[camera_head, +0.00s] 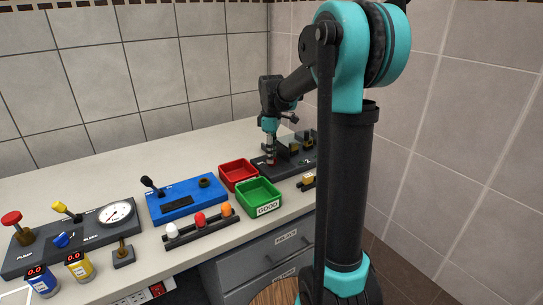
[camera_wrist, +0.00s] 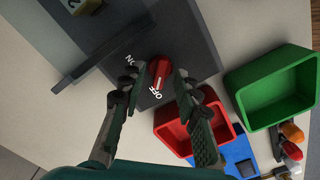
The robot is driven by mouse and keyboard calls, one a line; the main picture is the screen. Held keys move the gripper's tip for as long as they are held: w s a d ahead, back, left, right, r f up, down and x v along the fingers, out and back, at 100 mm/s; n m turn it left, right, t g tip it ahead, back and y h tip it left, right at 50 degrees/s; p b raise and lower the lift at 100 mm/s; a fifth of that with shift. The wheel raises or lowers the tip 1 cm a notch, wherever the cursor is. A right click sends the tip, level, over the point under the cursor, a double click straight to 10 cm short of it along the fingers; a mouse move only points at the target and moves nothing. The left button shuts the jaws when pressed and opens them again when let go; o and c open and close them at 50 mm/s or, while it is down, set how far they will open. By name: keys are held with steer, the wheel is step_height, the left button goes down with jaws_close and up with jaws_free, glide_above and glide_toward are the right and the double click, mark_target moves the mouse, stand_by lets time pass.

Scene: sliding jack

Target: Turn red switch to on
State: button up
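The red switch (camera_wrist: 160,70) sits on a dark panel in the wrist view, between the white words ON and OFF. A pale line on the switch points toward OFF. My gripper (camera_wrist: 160,76) is open, with one fingertip on each side of the switch. I cannot tell whether either fingertip touches it. In the head view, my gripper (camera_head: 271,155) points down over the dark panel (camera_head: 265,169) at the back right, and the switch is mostly hidden beneath it.
A red bin (camera_head: 238,174) and a green bin (camera_head: 259,195) marked GOOD stand beside the panel. A raised dark block (camera_wrist: 110,45) lies close to the switch. A blue box (camera_head: 186,203) and a rack with several coloured knobs (camera_head: 201,230) are farther left.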

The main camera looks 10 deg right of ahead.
steer(key=shift+f, duration=0.4)
steer(key=shift+c, duration=0.3)
jaws_close()
